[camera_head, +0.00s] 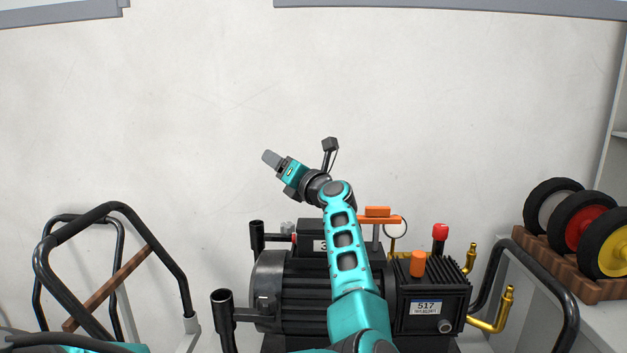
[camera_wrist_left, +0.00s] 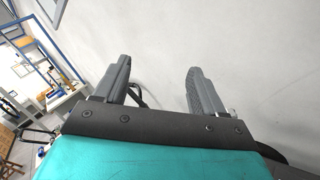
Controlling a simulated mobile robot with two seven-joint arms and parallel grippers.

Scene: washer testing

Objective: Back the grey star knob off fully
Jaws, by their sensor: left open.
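My left gripper (camera_head: 270,158) is up in front of the wall, above and left of the machine, pointing left, away from the grey part. In the left wrist view its two fingers (camera_wrist_left: 155,88) are apart with nothing between them. My right gripper is not in view.
The machine carries an orange cap (camera_head: 417,262), a red cap (camera_head: 440,231), an orange handle (camera_head: 377,212) and brass pipes (camera_head: 494,322). Black tube handles (camera_head: 118,206) stand at left. Wheels (camera_head: 576,222) sit in a wooden rack at right. The space before the wall is clear.

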